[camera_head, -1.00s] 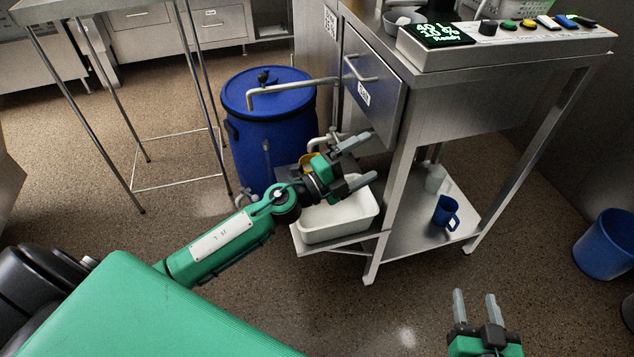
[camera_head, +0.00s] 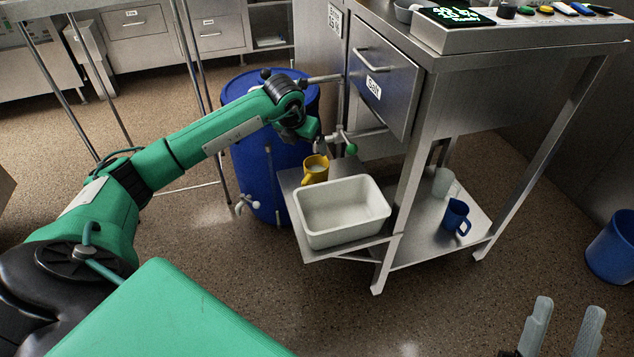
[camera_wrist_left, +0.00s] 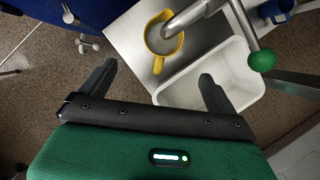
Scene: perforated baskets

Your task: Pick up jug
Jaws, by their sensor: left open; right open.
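A yellow jug (camera_head: 315,170) stands upright on the small side shelf, behind the white tub; its handle is on its left in the head view. In the left wrist view the yellow jug (camera_wrist_left: 163,38) lies ahead of the fingers, with a metal tap spout (camera_wrist_left: 190,18) over its mouth. My left gripper (camera_wrist_left: 155,88) is open and empty, its fingers apart and short of the jug. In the head view my left wrist is above the jug and its fingers are hard to make out. My right gripper (camera_head: 568,308) is open and empty at the lower right, far from the jug.
The white tub (camera_head: 343,208) sits close in front of the jug. A tap with a green knob (camera_head: 351,149) juts out above the shelf. A blue barrel (camera_head: 258,175) stands to the left. A blue mug (camera_head: 456,216) is on the lower table shelf.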

